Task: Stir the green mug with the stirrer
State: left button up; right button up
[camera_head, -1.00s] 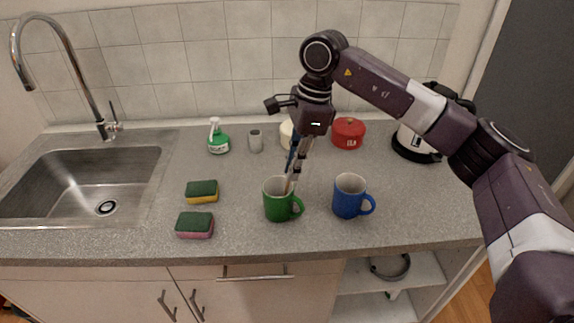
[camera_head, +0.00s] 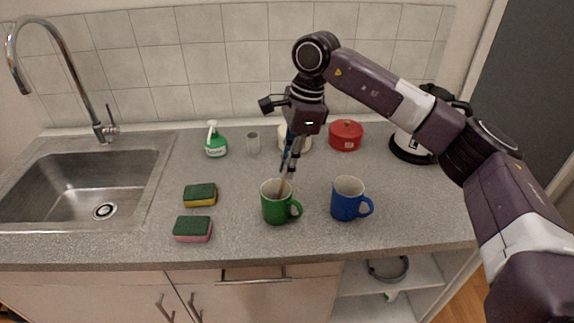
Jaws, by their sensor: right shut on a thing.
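The green mug (camera_head: 277,208) stands upright on the grey counter, its handle to the right. My right gripper (camera_head: 287,170) points down just above the mug and is shut on the stirrer (camera_head: 282,187). The stirrer is a thin light-brown stick. Its lower end is inside the mug, hidden by the mug's wall, and it leans slightly. My left gripper is not in view.
A blue mug (camera_head: 348,200) stands close to the right of the green mug.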

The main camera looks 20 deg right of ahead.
notch_tip(320, 180, up, 9)
jog(key=d+p, duration=0.2)
jog(key=p, duration=0.4)
jog(key=shift+s+r, duration=0.2)
jog(key=shift+s, duration=0.1)
dwell(0.9)
